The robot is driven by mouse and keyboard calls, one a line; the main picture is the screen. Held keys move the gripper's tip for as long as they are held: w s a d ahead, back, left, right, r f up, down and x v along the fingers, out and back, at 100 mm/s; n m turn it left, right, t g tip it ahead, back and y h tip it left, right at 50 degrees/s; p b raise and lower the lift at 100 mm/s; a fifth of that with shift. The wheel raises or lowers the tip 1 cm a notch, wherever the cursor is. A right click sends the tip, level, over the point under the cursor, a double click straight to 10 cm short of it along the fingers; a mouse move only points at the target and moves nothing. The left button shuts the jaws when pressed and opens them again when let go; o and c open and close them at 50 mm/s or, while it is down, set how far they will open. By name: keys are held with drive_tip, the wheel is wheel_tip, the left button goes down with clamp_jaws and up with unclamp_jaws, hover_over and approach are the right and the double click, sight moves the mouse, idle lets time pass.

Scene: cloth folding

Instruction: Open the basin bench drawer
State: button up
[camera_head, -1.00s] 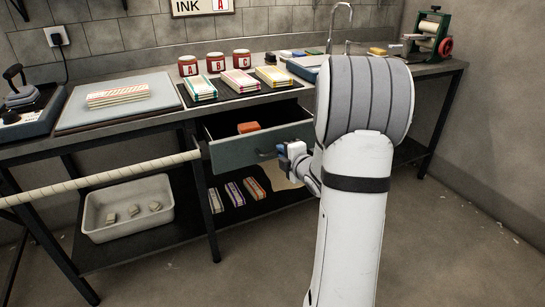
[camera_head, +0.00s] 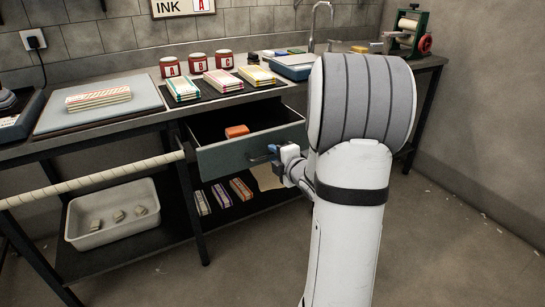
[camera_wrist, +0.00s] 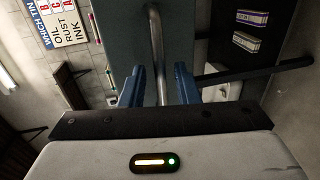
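The grey-green drawer (camera_head: 235,156) under the bench is pulled out, and an orange block (camera_head: 237,131) lies inside it. My gripper (camera_head: 273,152) is at the right part of the drawer front, by its handle. In the wrist view the drawer front (camera_wrist: 185,25) fills the top middle, and the metal bar handle (camera_wrist: 156,45) runs between the blue fingers of my gripper (camera_wrist: 157,75). The fingers are apart, with a gap on each side of the bar. The handle is mostly hidden by my gripper in the head view.
The bench top (camera_head: 225,97) holds jars, card stacks, a grey board (camera_head: 100,101) and a blue tray by the tap (camera_head: 317,25). A white tub (camera_head: 113,212) and several packs sit on the lower shelf. The floor at the right is clear.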

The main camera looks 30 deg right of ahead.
drive_tip(key=shift+o, duration=0.2)
drive_tip(key=shift+a, duration=0.1)
drive_tip(key=p+v, duration=0.1)
drive_tip(key=v, duration=0.6)
drive_tip(key=shift+s, duration=0.4)
drive_tip(key=s+a+r+m+g+h+p, duration=0.2)
drive_tip(key=a+r+m+g+p, duration=0.1)
drive_tip(key=r+m+p, duration=0.3)
drive_tip(key=s+a+r+m+g+h+p, duration=0.1)
drive_tip(key=s+a+r+m+g+p, duration=0.2)
drive_tip(key=r+p, duration=0.5)
drive_tip(key=s+a+r+m+g+y+p, duration=0.2)
drive_tip(key=s+a+r+m+g+p, duration=0.5)
drive_tip(key=s+a, duration=0.6)
wheel_tip(320, 180, up, 3)
drive_tip(key=s+m+p, duration=0.1)
drive_tip(key=m+p, duration=0.1)
drive_tip(key=shift+s+a+f+y+p, duration=0.2)
drive_tip(key=shift+s+a+y+p, duration=0.1)
drive_tip(key=shift+s+a+y, duration=0.1)
